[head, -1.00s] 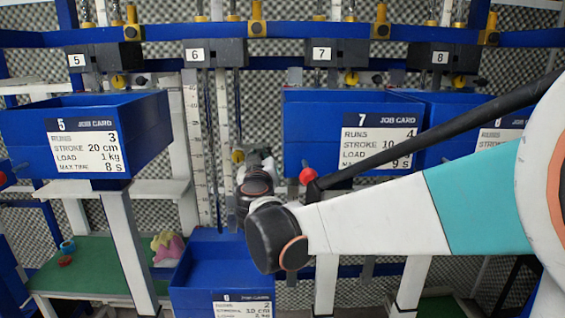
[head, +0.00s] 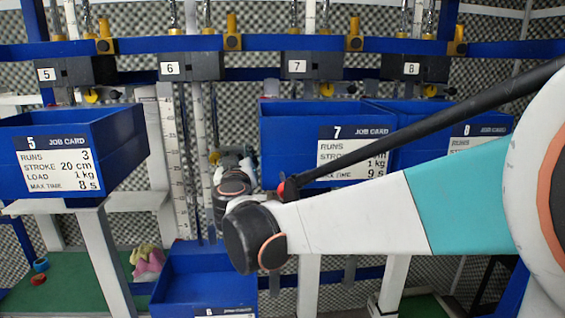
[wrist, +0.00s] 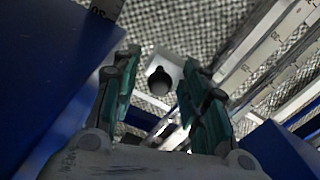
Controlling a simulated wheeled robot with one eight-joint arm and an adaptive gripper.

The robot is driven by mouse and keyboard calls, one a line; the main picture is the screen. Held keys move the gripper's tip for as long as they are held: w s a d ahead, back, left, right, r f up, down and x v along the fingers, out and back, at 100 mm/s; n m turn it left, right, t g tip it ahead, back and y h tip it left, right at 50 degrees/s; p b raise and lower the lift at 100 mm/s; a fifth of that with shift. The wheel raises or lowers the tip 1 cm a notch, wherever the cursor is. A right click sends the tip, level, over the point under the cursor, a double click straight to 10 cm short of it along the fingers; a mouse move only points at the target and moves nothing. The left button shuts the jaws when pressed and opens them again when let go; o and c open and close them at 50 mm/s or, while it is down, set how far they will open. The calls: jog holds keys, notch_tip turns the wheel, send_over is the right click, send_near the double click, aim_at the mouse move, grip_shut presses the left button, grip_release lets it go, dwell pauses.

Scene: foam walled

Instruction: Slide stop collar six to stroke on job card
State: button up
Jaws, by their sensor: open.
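The yellow knob of stop collar six (head: 213,158) shows beside the scale under the number 6 block (head: 192,67), just left of my gripper's wrist. My gripper (wrist: 159,66) is open in the wrist view, with green-padded fingers apart. A dark round knob (wrist: 160,82) on a pale plate shows between and beyond the fingertips; I cannot tell whether it belongs to collar six. In the head view my arm hides most of the gripper. The blue bin six (head: 165,290) stands low in front; its job card (head: 222,313) is cut off by the lower edge.
Blue bin five (head: 118,125) stands left, and blue bin seven (head: 285,120) stands right, close to my arm. Scale rails (head: 172,150) run upright behind. In the wrist view a blue wall (wrist: 45,60) lies close on the left and pale rails (wrist: 270,55) on the right.

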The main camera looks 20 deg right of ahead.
jog(key=v, duration=1.2)
